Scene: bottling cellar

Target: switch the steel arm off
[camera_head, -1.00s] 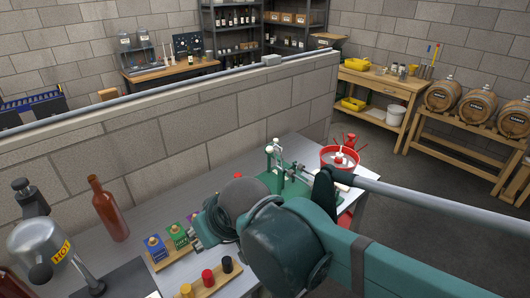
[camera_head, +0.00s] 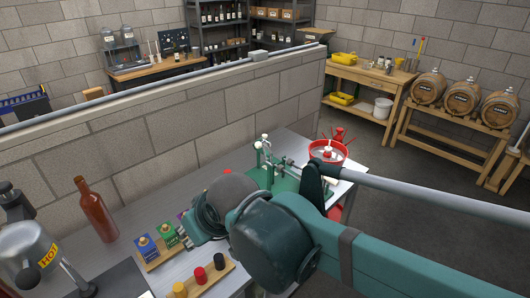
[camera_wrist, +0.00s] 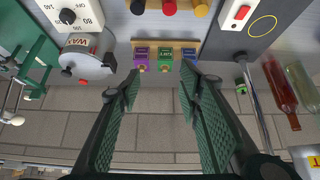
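A silver domed machine with a HOT label (camera_head: 30,250) and dark knobs stands at the bottom left of the head view. In the wrist view a steel rod (camera_wrist: 262,105) runs from a dark grey plate (camera_wrist: 262,42) with a yellow ring. Beside the ring is a white box with a red rocker switch (camera_wrist: 238,14); I cannot tell its position. My gripper (camera_wrist: 161,70) is open and empty, its two green-padded fingers wide apart above the bench. It is to the side of the switch, not touching it. In the head view my arm partly hides my gripper (camera_head: 203,222).
Purple, green and blue blocks (camera_wrist: 164,56) stand on a wooden rack beyond my fingertips. Black, red and yellow cylinders (camera_head: 200,275) stand nearby. A block wall (camera_head: 160,135) backs the bench.

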